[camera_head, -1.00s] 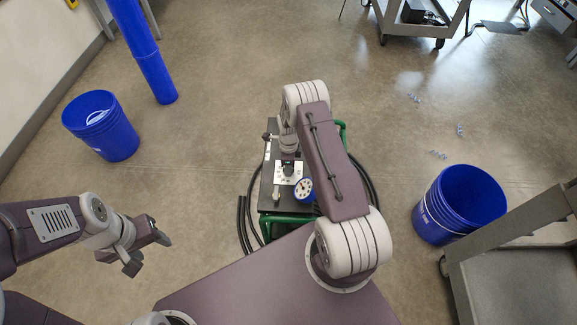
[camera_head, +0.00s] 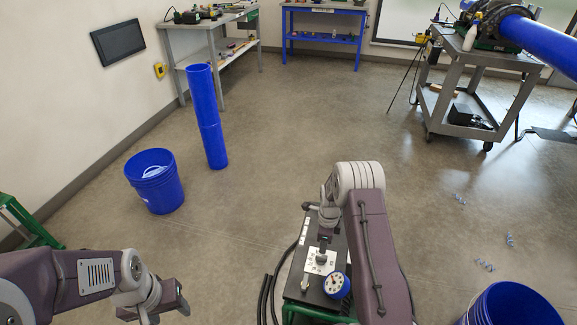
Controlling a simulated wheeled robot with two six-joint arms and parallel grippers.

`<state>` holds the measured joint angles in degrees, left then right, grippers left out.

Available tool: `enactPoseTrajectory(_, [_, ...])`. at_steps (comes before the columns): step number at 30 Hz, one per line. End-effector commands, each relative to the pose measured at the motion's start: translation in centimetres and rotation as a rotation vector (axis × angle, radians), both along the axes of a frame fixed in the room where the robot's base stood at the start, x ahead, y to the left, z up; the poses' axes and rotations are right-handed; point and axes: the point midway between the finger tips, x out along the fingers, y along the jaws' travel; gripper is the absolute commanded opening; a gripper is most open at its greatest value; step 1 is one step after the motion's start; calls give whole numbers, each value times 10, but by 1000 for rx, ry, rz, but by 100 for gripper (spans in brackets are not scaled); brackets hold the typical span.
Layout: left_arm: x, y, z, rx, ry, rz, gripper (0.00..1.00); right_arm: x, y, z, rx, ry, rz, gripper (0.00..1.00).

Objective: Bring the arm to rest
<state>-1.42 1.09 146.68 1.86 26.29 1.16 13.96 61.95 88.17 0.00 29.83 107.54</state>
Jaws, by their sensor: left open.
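My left gripper (camera_head: 157,309) is at the lower left, open and empty above the floor. My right arm reaches forward from the bottom right. Its wrist is over the hydraulic unit (camera_head: 299,283), a dark box with a green frame, a white plate and a round blue-rimmed gauge (camera_head: 337,285). My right gripper (camera_head: 325,236) points down close above the small lever (camera_head: 321,258) on the white plate. The wrist hides most of its jaws, so I cannot tell whether it touches the lever or is open.
A blue bucket (camera_head: 154,187) and a tall blue pipe (camera_head: 207,115) stand at left on the floor. Another blue bucket (camera_head: 510,303) is at the lower right. A grey cart (camera_head: 462,127) carries the fusion machine and a blue pipe (camera_head: 541,45). The middle floor is clear.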

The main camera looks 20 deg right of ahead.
Motion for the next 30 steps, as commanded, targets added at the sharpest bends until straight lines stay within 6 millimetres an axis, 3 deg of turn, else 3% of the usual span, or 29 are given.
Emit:
enactPoseTrajectory(3, [0, 0, 0, 0, 0, 0, 54, 4, 4, 3, -2, -8, 11, 36])
enactPoseTrajectory(5, [0, 0, 0, 0, 0, 0, 54, 16, 7, 18, -10, -41, 24, 36])
enactPoseTrajectory(8, [0, 0, 0, 0, 0, 0, 54, 43, 21, 71, -28, -136, 67, 36])
enactPoseTrajectory(9, [0, 0, 0, 0, 0, 0, 54, 45, 32, 99, -34, -169, 90, 36])
enactPoseTrajectory(11, [0, 0, 0, 0, 0, 0, 54, 37, 49, 135, -38, -205, 138, 36])
enactPoseTrajectory(13, [0, 0, 0, 0, 0, 0, 54, 17, 69, 170, -48, -231, 278, 36])
enactPoseTrajectory(16, [0, 0, 0, 0, 0, 0, 54, -30, 94, 206, -78, -248, 600, 36])
enactPoseTrajectory(19, [0, 0, 0, 0, 0, 0, 54, -86, 108, 217, -108, -227, 988, 36])
enactPoseTrajectory(24, [0, 0, 0, 0, 0, 0, 54, -154, 112, 203, -113, -148, 1500, 36])
enactPoseTrajectory(27, [0, 0, 0, 0, 0, 0, 54, -181, 111, 190, -84, -94, 1753, 36])
enactPoseTrajectory(30, [0, 0, 0, 0, 0, 0, 54, -185, 111, 188, -90, -82, 1990, 36])
